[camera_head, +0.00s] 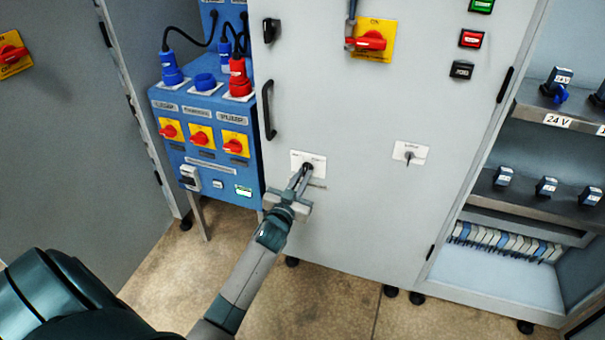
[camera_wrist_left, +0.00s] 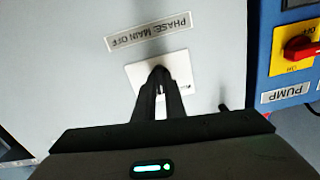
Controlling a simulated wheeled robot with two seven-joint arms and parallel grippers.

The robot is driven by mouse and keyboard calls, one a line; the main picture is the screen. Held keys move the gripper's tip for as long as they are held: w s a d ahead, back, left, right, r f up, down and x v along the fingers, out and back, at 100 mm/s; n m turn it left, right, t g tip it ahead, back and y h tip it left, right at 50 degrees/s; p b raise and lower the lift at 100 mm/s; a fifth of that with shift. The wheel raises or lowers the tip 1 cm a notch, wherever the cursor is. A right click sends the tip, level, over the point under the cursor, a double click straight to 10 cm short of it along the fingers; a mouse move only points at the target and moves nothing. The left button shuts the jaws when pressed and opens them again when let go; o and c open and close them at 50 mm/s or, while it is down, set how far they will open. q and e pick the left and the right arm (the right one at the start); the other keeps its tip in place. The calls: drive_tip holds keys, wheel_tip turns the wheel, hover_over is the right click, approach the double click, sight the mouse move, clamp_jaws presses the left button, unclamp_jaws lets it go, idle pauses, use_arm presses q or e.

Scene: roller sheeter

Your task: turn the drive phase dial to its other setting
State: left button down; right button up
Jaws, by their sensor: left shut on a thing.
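The dial (camera_head: 307,165) is a small dark knob on a white plate (camera_head: 297,157) on the grey cabinet door. My left gripper (camera_head: 302,175) reaches it from below and is shut on it. In the left wrist view, the fingertips (camera_wrist_left: 161,77) close around the knob at the middle of the white plate (camera_wrist_left: 185,68). The fingers hide most of the knob, so I cannot tell its setting. A label strip (camera_wrist_left: 154,36) by the plate reads upside down, with the word PHASE. My right gripper is not in view.
A second switch (camera_head: 408,155) sits on the same door to the right. A red main switch (camera_head: 367,41) is above. A blue box (camera_head: 207,168) with red knobs and plugs stands left. A black door handle (camera_head: 268,109) is close by. Open shelves stand right.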

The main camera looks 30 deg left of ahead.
use_arm(q)
drive_tip(key=m+p, duration=0.1)
drive_tip(key=m, duration=0.2)
drive_tip(key=shift+m, duration=0.9)
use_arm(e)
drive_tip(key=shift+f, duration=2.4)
use_arm(q)
drive_tip(key=c, duration=1.8)
unclamp_jaws()
drive_tip(key=shift+s, duration=0.1)
drive_tip(key=shift+v, duration=8.65)
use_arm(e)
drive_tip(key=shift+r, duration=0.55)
